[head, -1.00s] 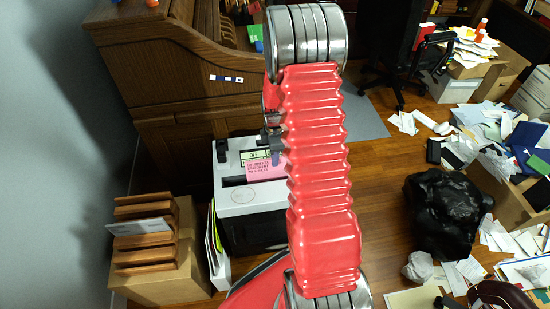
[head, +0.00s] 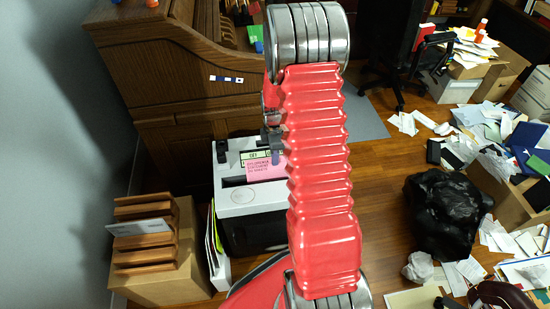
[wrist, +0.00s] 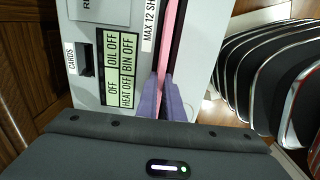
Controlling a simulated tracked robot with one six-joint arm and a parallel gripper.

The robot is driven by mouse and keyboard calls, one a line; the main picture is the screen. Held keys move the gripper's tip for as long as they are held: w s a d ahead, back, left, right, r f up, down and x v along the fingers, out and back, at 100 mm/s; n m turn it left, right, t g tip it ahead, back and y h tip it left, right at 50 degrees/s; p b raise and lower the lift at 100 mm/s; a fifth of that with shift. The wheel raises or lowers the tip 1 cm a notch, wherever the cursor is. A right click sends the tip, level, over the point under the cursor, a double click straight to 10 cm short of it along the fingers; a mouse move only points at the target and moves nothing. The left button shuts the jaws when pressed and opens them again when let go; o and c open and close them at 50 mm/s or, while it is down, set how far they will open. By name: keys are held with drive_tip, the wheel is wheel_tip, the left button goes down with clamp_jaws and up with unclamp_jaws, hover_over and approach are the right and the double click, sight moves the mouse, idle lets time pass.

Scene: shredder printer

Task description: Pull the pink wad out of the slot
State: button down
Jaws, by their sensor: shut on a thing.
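The pink wad (head: 266,168) is a flat sheet-like piece with dark print, standing at the slot in the white top of the shredder (head: 245,196). In the wrist view the pink wad (wrist: 171,35) shows as a thin strip on edge, along the dark slot. My gripper (wrist: 166,98) is shut on its near end with two purple-grey fingers. In the head view my gripper (head: 275,155) is partly hidden behind my red arm. How deep the wad sits in the slot I cannot tell.
A wooden desk (head: 195,80) stands behind the shredder. A cardboard box (head: 160,270) with a wooden rack is at left. A black bag (head: 440,215) and scattered papers lie at right. Bare floor shows between my arm and the bag.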

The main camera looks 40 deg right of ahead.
drive_tip(key=shift+r, duration=3.1)
drive_tip(key=c, duration=2.4)
unclamp_jaws()
drive_tip(key=shift+c, duration=0.2)
clamp_jaws()
